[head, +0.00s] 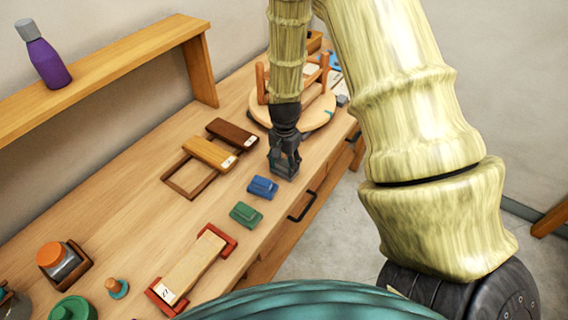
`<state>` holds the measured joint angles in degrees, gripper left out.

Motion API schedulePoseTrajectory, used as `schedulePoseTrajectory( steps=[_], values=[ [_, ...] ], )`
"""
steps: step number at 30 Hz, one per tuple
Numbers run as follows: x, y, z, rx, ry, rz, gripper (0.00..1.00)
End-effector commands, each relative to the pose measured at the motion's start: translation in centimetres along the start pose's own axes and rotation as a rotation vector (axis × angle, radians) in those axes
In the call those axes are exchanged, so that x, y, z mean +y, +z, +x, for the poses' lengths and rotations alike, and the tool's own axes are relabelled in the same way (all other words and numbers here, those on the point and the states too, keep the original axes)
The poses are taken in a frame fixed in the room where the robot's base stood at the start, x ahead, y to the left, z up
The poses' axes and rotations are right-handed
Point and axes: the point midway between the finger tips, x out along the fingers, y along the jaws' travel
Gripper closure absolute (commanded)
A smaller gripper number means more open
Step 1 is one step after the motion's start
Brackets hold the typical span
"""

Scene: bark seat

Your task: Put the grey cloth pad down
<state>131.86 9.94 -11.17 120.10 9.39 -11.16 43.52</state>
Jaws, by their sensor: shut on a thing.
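My gripper (284,168) is in the middle of the head view, pointing down over the workbench close to its front edge. It is shut on a small dark grey thing, which looks like the grey cloth pad (284,164). The pad is mostly hidden by the dark fingers and hard to tell apart from them. I cannot tell whether it touches the bench top. A blue block-like pad (262,187) lies just left of and nearer than the gripper, and a green one (245,214) lies nearer still.
A wooden frame (183,178) with wooden blocks lies left of the gripper. A round wooden board (318,112) with a rack stands behind. A long block on red supports (193,265), an orange-lidded jar (58,260) and a purple bottle (45,58) on a shelf are farther left.

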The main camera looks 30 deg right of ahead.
Motion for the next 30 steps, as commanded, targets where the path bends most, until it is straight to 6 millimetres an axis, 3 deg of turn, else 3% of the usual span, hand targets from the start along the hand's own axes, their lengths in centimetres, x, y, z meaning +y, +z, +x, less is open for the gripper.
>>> schedulePoseTrajectory(
  steps=[2,3,6,20,30],
  values=[
    [0.0,0.0,0.3,0.0,0.0,0.0,0.69],
    [0.0,0.0,0.2,0.0,0.0,0.0,0.41],
    [0.0,0.0,0.2,0.0,0.0,0.0,0.25],
    [-0.1,0.0,-0.3,0.001,0.0,-0.001,0.25],
    [-0.1,0.0,-3.7,0.002,-0.002,-0.001,0.25]
  ],
)
